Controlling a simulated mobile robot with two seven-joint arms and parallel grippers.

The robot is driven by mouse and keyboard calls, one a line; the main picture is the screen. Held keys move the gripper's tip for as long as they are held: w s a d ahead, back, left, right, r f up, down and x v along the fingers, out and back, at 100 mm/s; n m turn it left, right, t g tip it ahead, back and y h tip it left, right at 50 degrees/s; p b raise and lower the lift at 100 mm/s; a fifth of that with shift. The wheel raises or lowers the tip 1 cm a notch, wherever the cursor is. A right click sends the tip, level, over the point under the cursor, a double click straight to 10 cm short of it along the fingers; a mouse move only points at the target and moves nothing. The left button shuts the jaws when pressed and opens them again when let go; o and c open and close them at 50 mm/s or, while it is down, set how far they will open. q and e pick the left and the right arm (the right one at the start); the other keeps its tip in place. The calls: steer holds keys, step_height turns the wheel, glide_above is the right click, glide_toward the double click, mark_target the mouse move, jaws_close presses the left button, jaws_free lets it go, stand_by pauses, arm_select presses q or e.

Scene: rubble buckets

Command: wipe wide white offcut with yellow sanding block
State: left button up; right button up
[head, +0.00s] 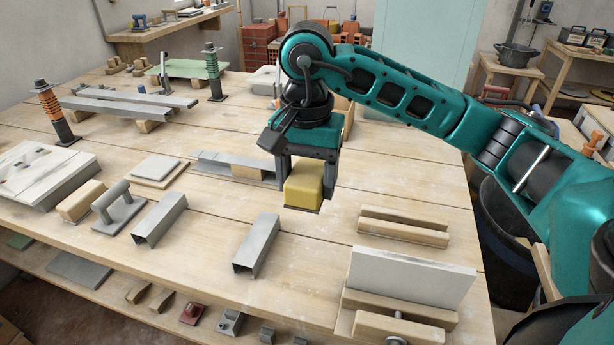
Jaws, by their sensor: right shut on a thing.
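My right gripper (304,182) comes in from the right and points down over the middle of the bench. It is shut on the yellow sanding block (304,188), which appears held just above the bench top. A wide white offcut (412,275) stands on edge at the front right, between wooden jaws, its broad face towards me. The block is behind and to the left of this offcut, apart from it. My left gripper is not in view.
Two metal channels (256,245) (160,218) and a grey float (118,205) lie left of the offcut. Wooden strips (403,228) lie just behind it. White boards (40,172) are stacked at far left. Bare bench (310,255) lies between block and offcut.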

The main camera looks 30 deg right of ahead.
steer(key=c, duration=0.4)
